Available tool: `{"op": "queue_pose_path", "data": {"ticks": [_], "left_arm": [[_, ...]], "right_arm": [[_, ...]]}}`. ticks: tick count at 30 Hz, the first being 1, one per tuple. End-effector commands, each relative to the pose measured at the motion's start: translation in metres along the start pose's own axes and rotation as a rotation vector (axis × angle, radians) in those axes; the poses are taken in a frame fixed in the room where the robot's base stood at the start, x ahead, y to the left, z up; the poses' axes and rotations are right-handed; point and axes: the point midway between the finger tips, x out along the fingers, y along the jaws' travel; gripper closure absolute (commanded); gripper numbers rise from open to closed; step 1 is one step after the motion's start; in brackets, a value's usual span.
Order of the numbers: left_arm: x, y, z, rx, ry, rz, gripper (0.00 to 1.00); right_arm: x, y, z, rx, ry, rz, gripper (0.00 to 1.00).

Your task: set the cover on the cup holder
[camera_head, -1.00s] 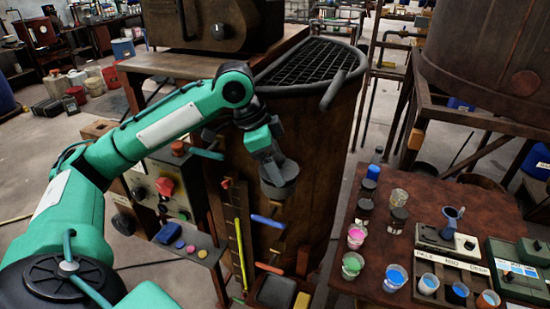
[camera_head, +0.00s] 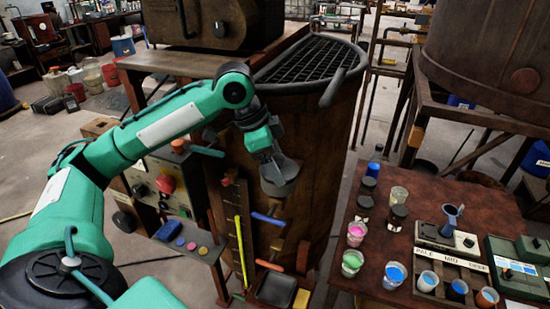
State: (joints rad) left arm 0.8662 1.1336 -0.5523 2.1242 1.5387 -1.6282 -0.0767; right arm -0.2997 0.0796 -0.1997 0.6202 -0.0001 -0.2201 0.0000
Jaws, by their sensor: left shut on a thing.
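My left gripper (camera_head: 267,153) hangs in front of the brown vat and is shut on a grey, round, cup-like piece (camera_head: 280,181), which seems to be the cover. The piece is held in the air, clear of the table. The cup holder (camera_head: 432,265), a dark rack with a pale strip marked PALE, MID and DEEP, stands on the table at the right. Cups with blue (camera_head: 427,282), dark blue (camera_head: 457,290) and orange (camera_head: 487,298) contents stand in it. The gripper is well to the left of the holder. My right gripper is not in view.
On the brown table (camera_head: 440,195), pink (camera_head: 356,233), green (camera_head: 352,263) and blue (camera_head: 395,274) cups and dark-lidded jars stand left of the holder. A box with a funnel (camera_head: 451,214) stands behind it. The vat (camera_head: 335,130) is behind my gripper.

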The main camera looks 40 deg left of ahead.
Motion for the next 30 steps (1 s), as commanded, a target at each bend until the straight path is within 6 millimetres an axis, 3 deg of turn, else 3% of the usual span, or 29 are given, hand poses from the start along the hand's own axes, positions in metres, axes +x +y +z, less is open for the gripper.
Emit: {"op": "queue_pose_path", "data": {"ticks": [20,21,24,30], "left_arm": [[0.008,0.0001,0.0035,0.0,0.0,0.0,0.42],[0.008,0.0001,0.0034,0.0,0.0,0.0,0.16],[0.0079,0.0001,0.0034,0.0,0.0,0.0,0.0],[0.0075,0.0,0.0034,0.0,0.0,0.0,0.0]], "right_arm": [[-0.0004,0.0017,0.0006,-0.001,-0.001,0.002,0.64],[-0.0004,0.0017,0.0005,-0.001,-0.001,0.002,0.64],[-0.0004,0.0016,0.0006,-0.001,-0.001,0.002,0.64],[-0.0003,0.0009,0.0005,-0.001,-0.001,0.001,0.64]]}}
